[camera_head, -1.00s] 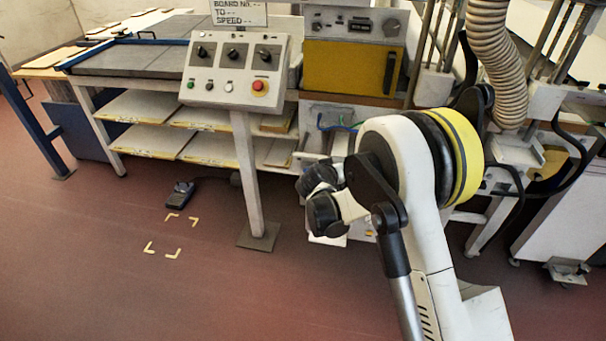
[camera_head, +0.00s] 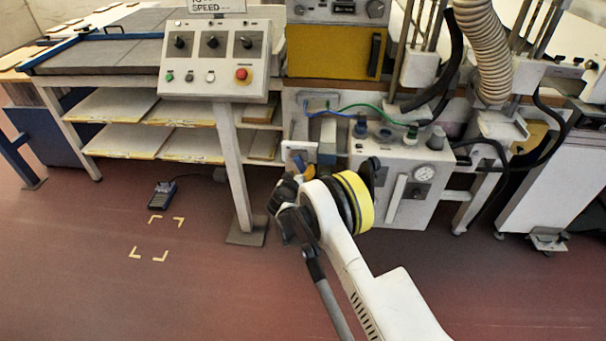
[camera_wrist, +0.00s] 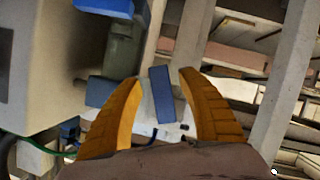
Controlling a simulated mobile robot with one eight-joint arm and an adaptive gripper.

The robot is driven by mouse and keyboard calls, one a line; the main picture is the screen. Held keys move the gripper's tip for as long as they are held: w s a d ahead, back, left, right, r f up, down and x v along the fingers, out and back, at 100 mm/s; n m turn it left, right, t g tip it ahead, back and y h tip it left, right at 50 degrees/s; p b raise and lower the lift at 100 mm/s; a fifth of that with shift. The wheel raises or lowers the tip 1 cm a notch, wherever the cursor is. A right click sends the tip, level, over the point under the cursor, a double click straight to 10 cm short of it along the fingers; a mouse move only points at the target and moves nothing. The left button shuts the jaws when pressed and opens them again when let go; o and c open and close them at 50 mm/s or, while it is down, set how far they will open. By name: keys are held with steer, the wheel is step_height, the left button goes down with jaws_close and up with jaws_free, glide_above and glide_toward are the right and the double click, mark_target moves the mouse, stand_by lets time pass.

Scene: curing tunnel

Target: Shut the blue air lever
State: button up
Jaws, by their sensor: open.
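The blue air lever (camera_wrist: 162,94) shows in the wrist view as a flat blue bar, slightly tilted, in front of a pale plate. It appears between the two orange fingers of my gripper (camera_wrist: 160,78), with gaps on both sides. The fingers are open, and I cannot tell how far beyond them the lever sits. In the head view the blue lever (camera_head: 298,162) shows at a white plate left of the grey air box. My gripper (camera_head: 302,175) is close in front of it there, mostly hidden by my arm.
The grey air box (camera_head: 405,158) with a gauge stands right of the lever. A green hose (camera_head: 365,107) runs above it. A control panel post (camera_head: 235,170) stands left. A foot pedal (camera_head: 162,194) lies on the floor. Open floor lies in front.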

steer(key=shift+x, duration=0.95)
jaws_close()
steer(key=shift+r, duration=0.1)
